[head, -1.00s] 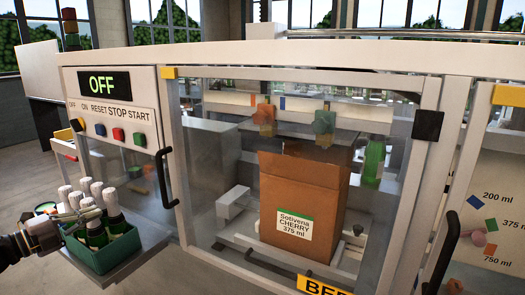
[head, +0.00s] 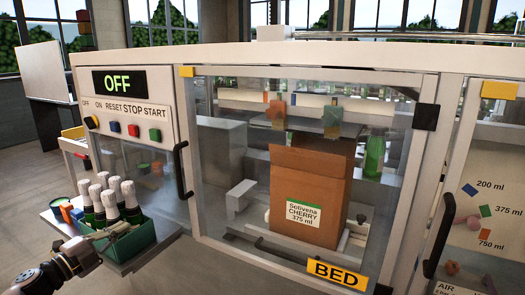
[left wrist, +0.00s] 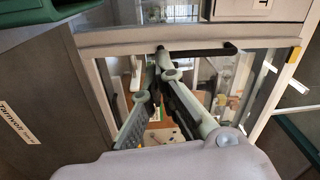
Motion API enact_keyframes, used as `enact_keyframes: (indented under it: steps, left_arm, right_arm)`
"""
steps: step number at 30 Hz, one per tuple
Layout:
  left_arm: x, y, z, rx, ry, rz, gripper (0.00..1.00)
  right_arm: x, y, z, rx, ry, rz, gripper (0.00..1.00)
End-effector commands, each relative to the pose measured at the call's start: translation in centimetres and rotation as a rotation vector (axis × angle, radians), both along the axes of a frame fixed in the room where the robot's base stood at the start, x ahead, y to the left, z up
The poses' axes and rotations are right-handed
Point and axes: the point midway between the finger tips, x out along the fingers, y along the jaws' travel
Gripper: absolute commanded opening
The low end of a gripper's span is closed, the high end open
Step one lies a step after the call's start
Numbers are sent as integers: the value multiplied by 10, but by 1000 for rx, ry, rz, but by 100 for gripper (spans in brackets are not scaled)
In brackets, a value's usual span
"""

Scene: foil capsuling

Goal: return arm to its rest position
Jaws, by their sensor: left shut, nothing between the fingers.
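My left gripper (head: 122,230) shows in the head view at the lower left, its arm coming in from the left. It is shut and empty, in front of the green crate (head: 140,243) of bottles with white tops. Whether it touches the crate I cannot tell. In the left wrist view the fingers of this gripper (left wrist: 162,58) meet at their tips, with a dark door handle (left wrist: 205,50) and a glazed panel beyond them. My right gripper is not in view.
The machine's panel reads OFF (head: 118,84). A brown carton (head: 310,190) labelled Solivena CHERRY 375 ml stands behind the closed glass door, above the BED sign (head: 337,272). A dark handle (head: 183,170) juts out right of the crate. Open floor lies at the left.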

Motion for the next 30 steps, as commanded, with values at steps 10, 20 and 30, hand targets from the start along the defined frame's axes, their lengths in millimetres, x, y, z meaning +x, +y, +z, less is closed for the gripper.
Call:
enact_keyframes:
  steps: [10, 20, 30]
  left_arm:
    - [-39, -86, -97, -344, 240, 277, 0]
    - [-197, -139, -208, -686, 805, 732, 0]
    - [-331, -164, -237, -777, 1205, 980, 0]
  right_arm:
    - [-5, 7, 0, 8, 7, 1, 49]
    - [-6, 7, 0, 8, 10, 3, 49]
    - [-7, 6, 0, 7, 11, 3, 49]
